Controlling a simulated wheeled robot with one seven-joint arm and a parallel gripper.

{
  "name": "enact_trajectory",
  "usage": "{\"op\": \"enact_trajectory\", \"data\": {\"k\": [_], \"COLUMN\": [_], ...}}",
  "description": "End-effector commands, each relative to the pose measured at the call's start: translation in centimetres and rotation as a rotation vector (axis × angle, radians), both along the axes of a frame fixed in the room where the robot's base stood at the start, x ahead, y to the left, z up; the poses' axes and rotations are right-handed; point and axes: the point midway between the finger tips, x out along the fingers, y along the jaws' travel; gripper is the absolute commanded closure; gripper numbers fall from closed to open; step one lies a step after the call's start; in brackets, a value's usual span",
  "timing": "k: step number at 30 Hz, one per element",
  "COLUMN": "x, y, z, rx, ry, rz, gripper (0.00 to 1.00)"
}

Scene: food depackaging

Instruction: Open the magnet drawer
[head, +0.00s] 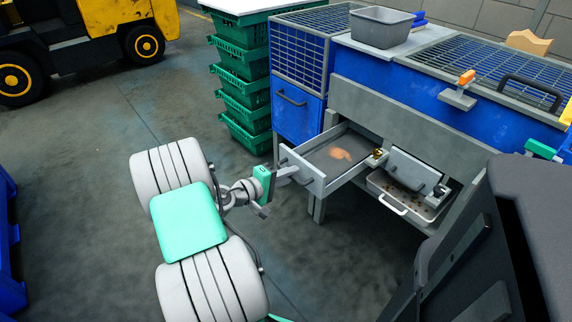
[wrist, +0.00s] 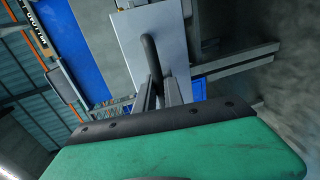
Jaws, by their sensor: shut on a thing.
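The magnet drawer, a grey metal drawer (head: 318,184), is pulled out from the grey frame under the blue machine in the head view. Its inside shows, with an orange-brown patch on the floor. My gripper (head: 288,174) is at the drawer's front panel. In the wrist view my gripper (wrist: 159,90) is shut on the dark curved handle (wrist: 149,50), in front of the pale front panel (wrist: 176,35). The handle is mostly hidden by my gripper in the head view.
Beside the drawer, a lower tray (head: 393,206) with dark bits sits under a grey hinged box (head: 411,174). Stacked green crates (head: 243,90) stand behind to the left. A grey tub (head: 381,27) sits on top. The floor in front is clear.

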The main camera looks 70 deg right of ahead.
Motion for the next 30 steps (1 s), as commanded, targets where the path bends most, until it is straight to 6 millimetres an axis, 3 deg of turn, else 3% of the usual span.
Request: {"op": "enact_trajectory", "data": {"k": [12,13,20,30], "x": [-0.12,-0.11,-0.13,0.33], "y": [0.25,0.24,0.25,0.83], "z": [0.05,0.05,0.03,0.27], "rx": [-0.002,-0.002,-0.001,0.0], "ry": [-0.001,-0.001,-0.001,0.0], "rz": [-0.009,-0.009,-0.008,-0.006], "gripper": [1.0,0.87,0.68,0.67]}}
